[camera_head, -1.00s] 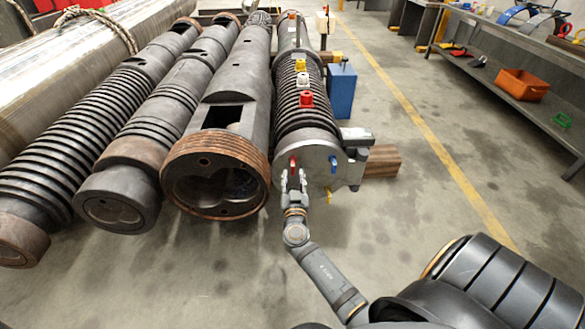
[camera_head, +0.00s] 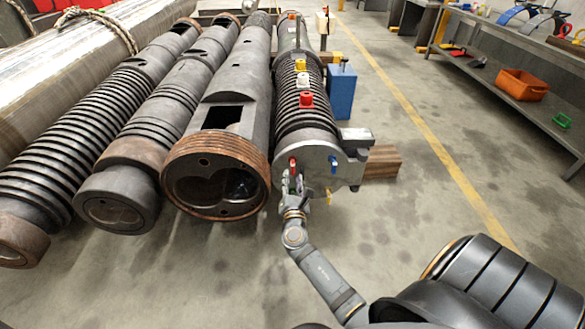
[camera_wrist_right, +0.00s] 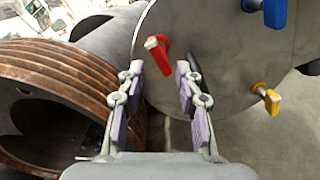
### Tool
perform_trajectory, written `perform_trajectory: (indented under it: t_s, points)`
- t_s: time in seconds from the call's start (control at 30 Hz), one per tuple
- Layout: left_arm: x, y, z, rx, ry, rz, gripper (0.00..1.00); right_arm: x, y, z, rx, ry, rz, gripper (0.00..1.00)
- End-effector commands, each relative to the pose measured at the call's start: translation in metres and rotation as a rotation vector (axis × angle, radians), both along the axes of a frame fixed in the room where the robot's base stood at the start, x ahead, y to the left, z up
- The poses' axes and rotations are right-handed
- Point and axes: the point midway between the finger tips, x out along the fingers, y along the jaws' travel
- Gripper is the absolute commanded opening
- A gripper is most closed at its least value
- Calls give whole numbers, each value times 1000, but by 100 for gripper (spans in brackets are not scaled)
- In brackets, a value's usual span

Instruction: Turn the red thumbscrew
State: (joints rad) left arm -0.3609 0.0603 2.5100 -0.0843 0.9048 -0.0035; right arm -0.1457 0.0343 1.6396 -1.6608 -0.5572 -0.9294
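The red thumbscrew (camera_head: 293,164) sticks out of the round grey end plate (camera_head: 313,167) of the rightmost barrel, at the plate's upper left. In the right wrist view the red thumbscrew (camera_wrist_right: 160,56) has a pale tip and lies beyond the fingers, in line with the gap between them. My right gripper (camera_head: 292,179) is just below it in the head view. In the wrist view my right gripper (camera_wrist_right: 161,74) is open and empty, its purple-padded fingers apart. Whether a finger touches the thumbscrew, I cannot tell. My left gripper is not in view.
A blue handle (camera_head: 334,163) is on the plate's right, a yellow one (camera_wrist_right: 268,97) lower. A copper-rimmed barrel (camera_head: 216,177) stands close on the left. Wood blocks (camera_head: 382,162) lie right of the plate. The floor in front is mostly clear.

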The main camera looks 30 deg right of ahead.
Motion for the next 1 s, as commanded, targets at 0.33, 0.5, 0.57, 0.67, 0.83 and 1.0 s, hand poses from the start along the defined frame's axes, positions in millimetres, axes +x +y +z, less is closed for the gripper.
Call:
perform_trajectory:
  t_s: [0.33, 0.5, 0.57, 0.67, 0.83, 1.0]
  points:
    - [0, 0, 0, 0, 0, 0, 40, -1, -2, -1, -426, 261, 0, 35]
    - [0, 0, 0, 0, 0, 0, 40, 2, -4, -1, -425, 260, 0, 35]
    - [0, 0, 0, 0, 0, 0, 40, 5, -6, 0, -424, 259, 0, 35]
    - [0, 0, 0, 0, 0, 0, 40, 11, -10, 0, -425, 259, 0, 35]
    - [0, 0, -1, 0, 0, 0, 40, 21, -16, 0, -423, 259, 0, 35]
    - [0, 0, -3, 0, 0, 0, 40, 32, -22, -1, -424, 259, 0, 35]
